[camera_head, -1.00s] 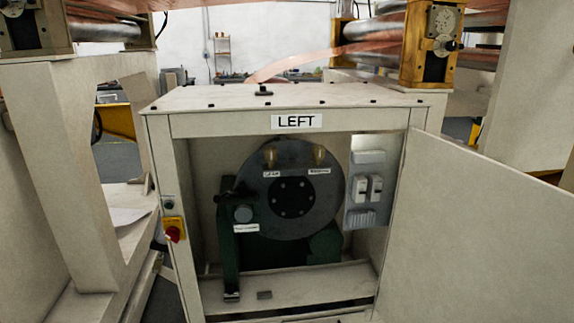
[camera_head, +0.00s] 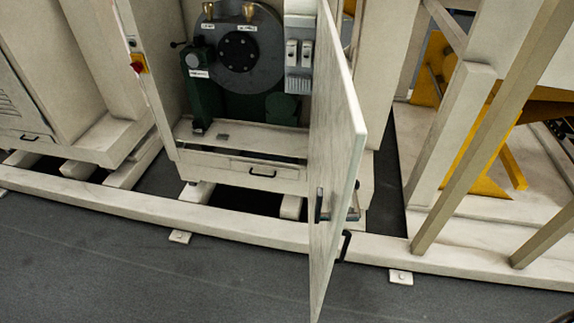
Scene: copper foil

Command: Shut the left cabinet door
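The left cabinet (camera_head: 168,90) stands at the upper middle with its front open. Its door (camera_head: 335,150) is a tall pale panel hinged on the right side of the opening. It stands open and sticks out toward me, seen nearly edge-on. A black handle (camera_head: 345,245) shows low on the door's right face, and another dark fitting (camera_head: 318,205) shows on its left edge side. Inside the cabinet are a dark round disc (camera_head: 238,50) and green machinery (camera_head: 200,95). Neither of my grippers is in view.
A long pale floor beam (camera_head: 230,232) runs across in front of the cabinet. Dark grey floor (camera_head: 130,275) is clear in front of it. Slanted pale posts (camera_head: 490,130) and yellow parts (camera_head: 500,165) stand on the right. Another pale cabinet (camera_head: 40,90) stands at left.

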